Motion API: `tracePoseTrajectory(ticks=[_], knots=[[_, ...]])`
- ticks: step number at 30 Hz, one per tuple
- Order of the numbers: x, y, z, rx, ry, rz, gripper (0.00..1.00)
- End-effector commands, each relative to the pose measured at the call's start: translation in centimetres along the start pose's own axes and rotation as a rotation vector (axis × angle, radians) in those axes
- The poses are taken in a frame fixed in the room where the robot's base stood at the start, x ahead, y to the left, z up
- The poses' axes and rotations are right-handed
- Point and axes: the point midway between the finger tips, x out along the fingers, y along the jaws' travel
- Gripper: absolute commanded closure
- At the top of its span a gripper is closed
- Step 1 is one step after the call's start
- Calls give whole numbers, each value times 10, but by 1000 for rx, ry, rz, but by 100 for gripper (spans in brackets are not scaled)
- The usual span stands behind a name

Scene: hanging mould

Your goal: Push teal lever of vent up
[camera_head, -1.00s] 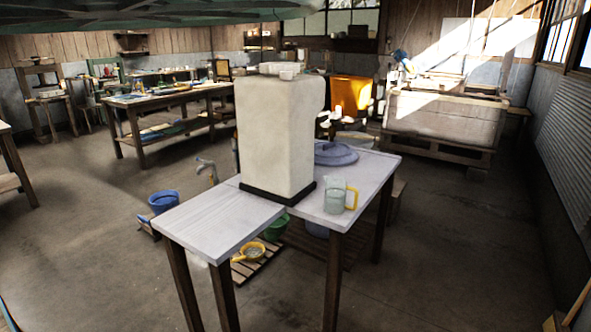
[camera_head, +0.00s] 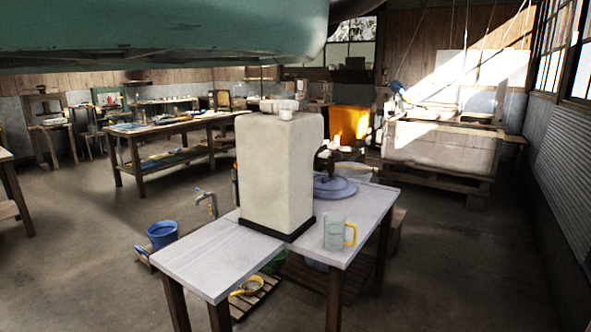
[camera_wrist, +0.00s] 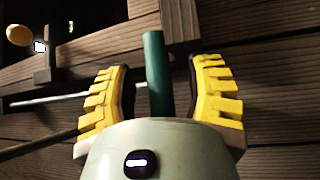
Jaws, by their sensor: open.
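In the wrist view a teal lever (camera_wrist: 156,75), a straight upright bar, stands between the two yellow ribbed fingers of my gripper (camera_wrist: 161,68). The fingers are open, with a gap on each side of the lever, wider on the right. The lever's lower end is hidden behind my pale green gripper body. A wooden beam end (camera_wrist: 180,18) is close to its top. How the lever joins the vent does not show. I cannot make out the vent, the lever or my gripper in the head view.
Dark wooden planks (camera_wrist: 270,80) fill the wrist view's background. In the head view, a tall white block (camera_head: 275,175) stands on a pale table (camera_head: 195,265) with a glass mug (camera_head: 334,233). A blue bucket (camera_head: 162,235) is on the floor. Floor at the right is clear.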

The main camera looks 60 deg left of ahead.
Motion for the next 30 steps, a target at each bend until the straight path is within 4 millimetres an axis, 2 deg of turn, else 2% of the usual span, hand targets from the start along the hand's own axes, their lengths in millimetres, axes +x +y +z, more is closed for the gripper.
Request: tracePoseTrajectory(ticks=[8, 9, 25, 30], knots=[[2, 0, 0, -1, -1, 0, 48], [2, 0, 0, -1, -1, 0, 44], [1, 0, 0, -1, 0, 0, 99], [1, 0, 0, -1, 0, 0, 100]])
